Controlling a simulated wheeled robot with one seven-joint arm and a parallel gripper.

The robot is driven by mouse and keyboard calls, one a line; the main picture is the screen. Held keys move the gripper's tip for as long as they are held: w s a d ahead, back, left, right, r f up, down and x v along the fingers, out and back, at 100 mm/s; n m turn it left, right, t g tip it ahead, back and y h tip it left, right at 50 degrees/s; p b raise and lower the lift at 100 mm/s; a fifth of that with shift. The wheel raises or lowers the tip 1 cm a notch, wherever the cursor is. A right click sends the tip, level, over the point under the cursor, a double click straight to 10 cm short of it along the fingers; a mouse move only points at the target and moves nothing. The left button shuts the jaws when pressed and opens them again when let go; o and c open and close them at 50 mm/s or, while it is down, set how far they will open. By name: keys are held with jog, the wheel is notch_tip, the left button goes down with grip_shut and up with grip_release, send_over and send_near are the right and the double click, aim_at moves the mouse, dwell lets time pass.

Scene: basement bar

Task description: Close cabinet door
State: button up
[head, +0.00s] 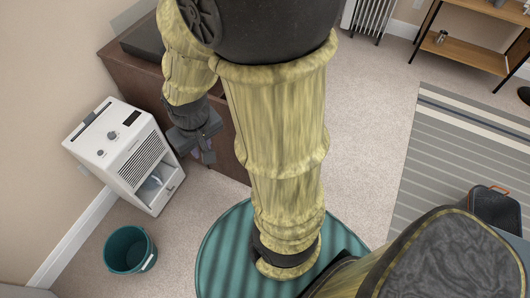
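A brown wooden cabinet (128,72) stands against the left wall at the upper left of the head view. Its front is largely hidden behind my arm. A brown panel (240,165) shows between my forearm and upper arm, reaching down to the carpet. I cannot tell whether it is the door or the cabinet's own side, nor how far any door stands open. My gripper (208,152) is small and dark, hanging beside the cabinet, near the brown panel. Contact between them cannot be made out. Its fingers are too small to tell open from shut.
A white appliance (124,150) stands by the left wall, close to my gripper. A teal bin (130,250) and a round teal-striped piece (222,250) are below. A wood shelf (470,50) is upper right. Carpet (365,130) right of my arm is clear.

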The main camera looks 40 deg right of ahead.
jog(key=w+d+f+m+g+h+b, duration=0.1)
jog(key=w+d+f+g+h+b, duration=0.1)
jog(key=f+h+b, duration=0.3)
jog(key=w+d+f+m+g+h+b, duration=0.1)
jog(key=w+d+f+g+h+b, duration=0.1)
jog(key=f+b, duration=0.6)
jog(key=w+d+f+g+h+b, duration=0.2)
jog(key=w+f+g+h+b, duration=0.2)
jog(key=f+h+b, duration=0.3)
notch_tip(320, 180, down, 6)
jog(key=shift+w+d+r+m+h, duration=0.25)
jog(key=shift+w+d+m+h, duration=0.15)
jog(key=shift+w, duration=0.1)
jog(key=b+x, duration=0.4)
jog(key=x, duration=1.3)
jog(key=shift+s+d+f+b, duration=0.1)
jog(key=shift+s+b, duration=0.15)
jog(key=shift+b, duration=0.05)
grip_shut()
